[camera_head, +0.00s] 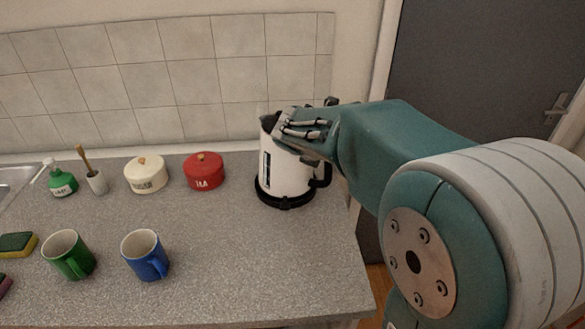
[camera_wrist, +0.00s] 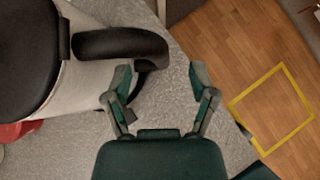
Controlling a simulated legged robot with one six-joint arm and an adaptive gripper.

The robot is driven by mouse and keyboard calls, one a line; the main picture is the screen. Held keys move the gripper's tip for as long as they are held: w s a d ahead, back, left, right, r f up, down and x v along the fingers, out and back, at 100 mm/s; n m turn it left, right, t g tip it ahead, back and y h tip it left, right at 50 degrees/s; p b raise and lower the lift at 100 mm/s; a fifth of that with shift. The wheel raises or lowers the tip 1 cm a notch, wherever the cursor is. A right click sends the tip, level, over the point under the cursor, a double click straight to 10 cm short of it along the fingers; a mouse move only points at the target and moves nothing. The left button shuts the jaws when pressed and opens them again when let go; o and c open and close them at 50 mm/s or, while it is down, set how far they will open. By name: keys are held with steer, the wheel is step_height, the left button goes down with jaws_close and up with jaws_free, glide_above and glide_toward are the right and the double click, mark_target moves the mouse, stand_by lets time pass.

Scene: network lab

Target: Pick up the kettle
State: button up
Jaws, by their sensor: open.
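The kettle (camera_head: 284,172) is white with a black lid, handle and base. It stands upright near the right end of the counter. My gripper (camera_head: 289,124) is above its right side and hides part of its top in the head view. In the wrist view, my open gripper (camera_wrist: 160,72) has its two fingers apart with nothing held between them. The black kettle handle (camera_wrist: 115,42) lies just beyond the left finger, its end reaching toward the gap. The black lid (camera_wrist: 28,50) fills the left. I cannot tell whether the left finger touches the kettle.
A red canister (camera_head: 204,173) and a cream canister (camera_head: 146,176) stand left of the kettle. A blue mug (camera_head: 143,258) and a green mug (camera_head: 66,257) are nearer the front. The counter's right edge is close to the kettle, with wooden floor (camera_wrist: 225,45) beyond.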

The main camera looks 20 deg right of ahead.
steer(key=x, duration=0.4)
steer(key=shift+d+f, duration=0.15)
steer(key=shift+w+a+f, duration=0.2)
steer(key=shift+f, duration=0.1)
steer(key=shift+a, duration=0.2)
steer(key=shift+d, duration=0.4)
jaws_close()
steer(key=shift+a+r, duration=0.1)
steer(key=shift+a, duration=0.05)
